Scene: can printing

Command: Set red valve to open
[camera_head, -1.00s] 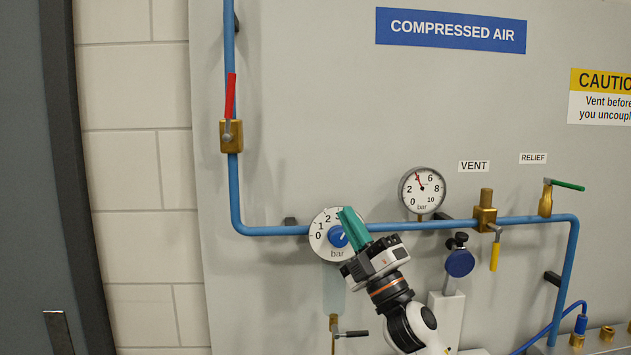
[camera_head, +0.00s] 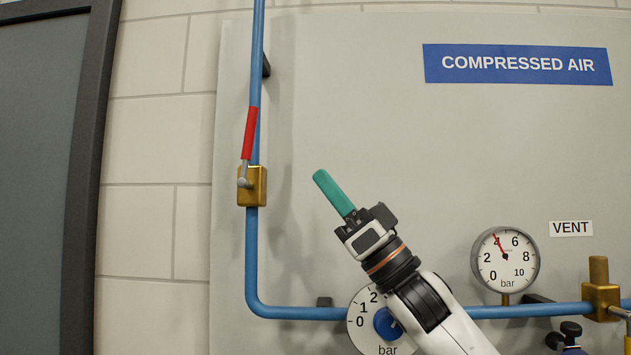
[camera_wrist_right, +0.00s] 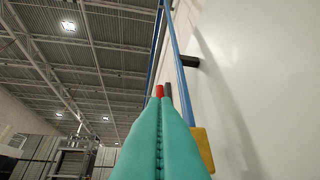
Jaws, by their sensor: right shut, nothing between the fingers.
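The red valve has a red handle (camera_head: 249,133) on a brass body (camera_head: 252,186), set in the vertical blue pipe. The handle points up nearly along the pipe, its top leaning slightly right. My right gripper (camera_head: 320,177) is shut and empty, with teal fingers pointing up and left. In the head view it is right of the valve body, apart from it. In the right wrist view the shut fingers (camera_wrist_right: 159,125) fill the lower middle, with the red handle tip (camera_wrist_right: 159,90) just beyond them and the brass body (camera_wrist_right: 202,148) partly hidden at their right. My left gripper is not in view.
The blue pipe (camera_head: 251,260) bends right at the bottom, behind the regulator dial (camera_head: 356,337), which my arm partly covers. A pressure gauge (camera_head: 505,260) and the brass vent valve (camera_head: 600,290) are at right. The panel above my gripper is bare.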

